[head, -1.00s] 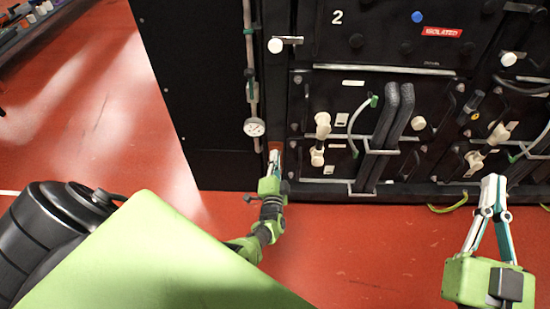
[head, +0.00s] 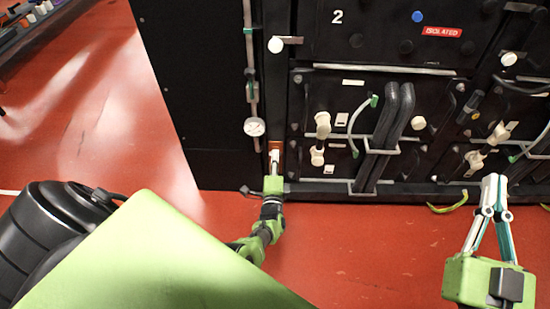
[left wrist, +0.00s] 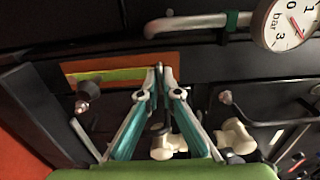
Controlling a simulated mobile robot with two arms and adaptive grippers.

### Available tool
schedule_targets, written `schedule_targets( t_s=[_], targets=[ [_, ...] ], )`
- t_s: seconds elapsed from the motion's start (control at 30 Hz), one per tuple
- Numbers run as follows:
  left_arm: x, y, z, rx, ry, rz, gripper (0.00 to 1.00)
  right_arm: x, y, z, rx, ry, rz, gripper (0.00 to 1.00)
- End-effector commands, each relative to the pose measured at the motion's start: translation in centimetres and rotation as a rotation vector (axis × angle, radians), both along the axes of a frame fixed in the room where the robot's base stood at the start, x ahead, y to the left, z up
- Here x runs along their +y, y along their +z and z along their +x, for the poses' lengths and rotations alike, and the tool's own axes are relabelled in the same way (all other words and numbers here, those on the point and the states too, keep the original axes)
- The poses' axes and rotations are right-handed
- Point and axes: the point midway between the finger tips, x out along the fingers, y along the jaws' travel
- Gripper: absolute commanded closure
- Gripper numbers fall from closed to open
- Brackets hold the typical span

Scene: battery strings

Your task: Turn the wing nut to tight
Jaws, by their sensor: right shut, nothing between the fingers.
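My left gripper (head: 275,158) is at a small orange plate low on the dark post, left of the battery cabinet. In the left wrist view its fingertips (left wrist: 158,68) come together in front of the orange plate (left wrist: 120,60), which has a yellow-green band. The fingers are shut at the spot of the wing nut, with only a thin gap between the tips. The wing nut itself is hidden behind them.
A round gauge (head: 254,127) on a thin vertical pipe (head: 250,70) stands just left of the post, close to my left gripper. Thick black cables (head: 385,135) and cream connectors (head: 322,125) are on the cabinet to the right. The red floor in front is mostly clear.

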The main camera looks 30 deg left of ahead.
Motion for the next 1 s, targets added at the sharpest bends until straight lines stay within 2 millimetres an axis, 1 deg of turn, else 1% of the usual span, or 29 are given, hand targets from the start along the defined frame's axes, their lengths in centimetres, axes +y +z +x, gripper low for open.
schedule_targets(
  t_s=[0.27,0.3,0.33,0.37,0.77,0.87,1.0],
  targets=[
    [-0.15,-0.18,-0.05,0.005,-0.002,0.0,1.0,0.04,-0.05,0.01,0.002,0.001,0.0,1.0],
    [-0.14,-0.18,-0.07,0.005,-0.002,0.0,0.88,0.04,-0.06,0.01,0.002,0.001,0.0,1.0],
    [-0.14,-0.18,-0.06,0.005,-0.002,0.0,0.8,0.05,-0.07,0.01,0.002,0.001,0.0,1.0],
    [-0.13,-0.17,-0.06,0.005,-0.002,0.0,0.78,0.05,-0.07,0.01,0.002,0.001,0.0,1.0],
    [0.0,-0.02,0.0,-0.01,-0.001,-0.017,0.78,0.16,-0.16,0.01,0.006,0.004,-0.002,1.0],
    [0.02,-0.01,0.0,-0.042,-0.001,-0.068,0.78,0.12,-0.11,0.01,0.005,0.003,-0.001,1.0],
    [0.02,-0.05,-0.02,-0.121,-0.001,-0.199,0.78,0.09,-0.06,0.01,0.004,0.002,-0.001,1.0]
  ],
)
